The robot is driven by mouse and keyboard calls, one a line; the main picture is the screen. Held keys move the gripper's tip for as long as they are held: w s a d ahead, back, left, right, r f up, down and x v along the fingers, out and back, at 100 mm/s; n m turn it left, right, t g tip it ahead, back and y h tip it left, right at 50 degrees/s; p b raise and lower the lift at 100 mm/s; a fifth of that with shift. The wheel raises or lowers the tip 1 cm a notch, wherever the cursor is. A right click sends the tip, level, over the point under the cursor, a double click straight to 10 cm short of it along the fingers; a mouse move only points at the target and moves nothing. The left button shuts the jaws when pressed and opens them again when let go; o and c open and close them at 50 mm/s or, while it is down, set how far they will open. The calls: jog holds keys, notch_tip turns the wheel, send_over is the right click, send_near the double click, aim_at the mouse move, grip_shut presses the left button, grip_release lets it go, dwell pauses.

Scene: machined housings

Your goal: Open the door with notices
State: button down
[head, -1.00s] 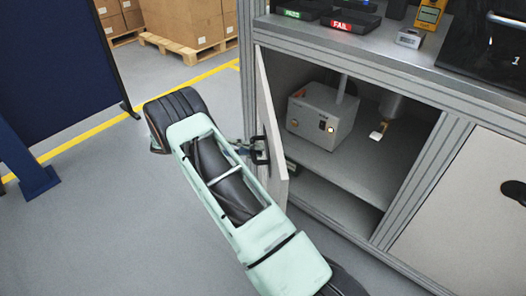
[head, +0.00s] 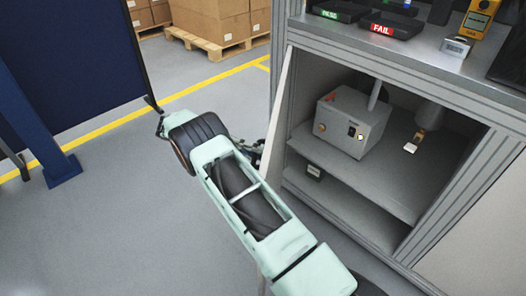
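The cabinet door (head: 277,112) stands open at the left side of the cabinet opening, seen nearly edge-on as a thin pale strip. Its outer face is turned away, so no notices can be read on it. My gripper (head: 257,153) is at the door's outer side, around the height of the handle. My pale green arm covers the door's lower part and much of the gripper. The handle and fingertips cannot be made out, so I cannot tell whether the fingers are closed on it.
Inside the open cabinet (head: 408,235), a grey box device (head: 350,122) stands on the upper shelf (head: 385,178). A small dark item (head: 314,171) sits lower down. The worktop above carries FAIL (head: 390,27) and PASS units. Grey floor (head: 120,215) at left is clear; a blue screen stands beyond.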

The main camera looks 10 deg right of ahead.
jog(key=shift+w+r, duration=0.15)
jog(key=c, duration=2)
grip_release()
jog(key=shift+o, duration=0.2)
